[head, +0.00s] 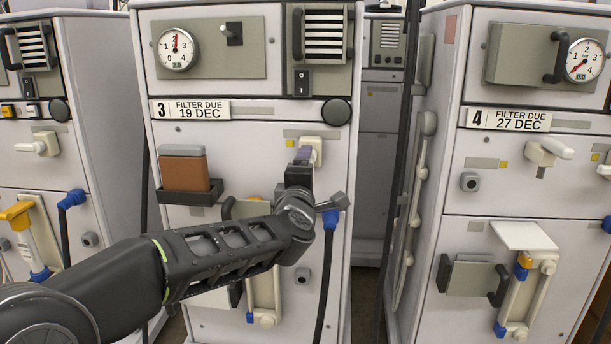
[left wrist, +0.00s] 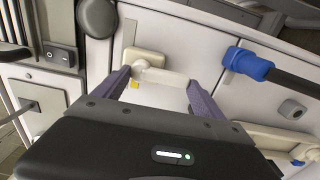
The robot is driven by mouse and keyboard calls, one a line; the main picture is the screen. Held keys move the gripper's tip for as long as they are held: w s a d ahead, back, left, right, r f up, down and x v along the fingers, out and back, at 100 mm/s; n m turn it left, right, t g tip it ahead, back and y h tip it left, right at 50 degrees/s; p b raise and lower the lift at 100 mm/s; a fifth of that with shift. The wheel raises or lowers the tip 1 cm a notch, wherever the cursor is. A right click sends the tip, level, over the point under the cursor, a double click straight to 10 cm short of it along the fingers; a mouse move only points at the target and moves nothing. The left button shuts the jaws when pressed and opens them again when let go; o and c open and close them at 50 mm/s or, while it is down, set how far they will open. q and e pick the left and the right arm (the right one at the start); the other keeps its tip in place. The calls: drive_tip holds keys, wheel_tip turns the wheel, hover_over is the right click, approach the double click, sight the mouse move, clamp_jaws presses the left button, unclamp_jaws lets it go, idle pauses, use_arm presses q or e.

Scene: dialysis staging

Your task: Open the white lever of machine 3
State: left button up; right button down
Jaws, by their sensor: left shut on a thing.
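Machine 3 (head: 240,130) stands in the middle of the head view, with its number plate (head: 190,110) reading "FILTER DUE 19 DEC". Its white lever (head: 316,144) is on the front, below the round dark knob. My left gripper (head: 303,158) is at this lever, its dark body and purple finger partly covering it. My right gripper is not in view.
A blue hose connector (head: 331,218) with a black hose is just below the lever; it also shows in the left wrist view (left wrist: 248,64). A brown box in a dark holder (head: 187,197) is to the left. Machine 4 (head: 455,200) stands at the right, across a narrow gap.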

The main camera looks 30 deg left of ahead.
use_arm(q)
drive_tip(key=o, duration=2)
drive_tip(key=p+v, duration=0.1)
drive_tip(key=v, duration=0.6)
drive_tip(key=shift+s+d+p, duration=0.15)
drive_tip(key=shift+s+p, duration=0.15)
drive_tip(key=shift+s, duration=0.1)
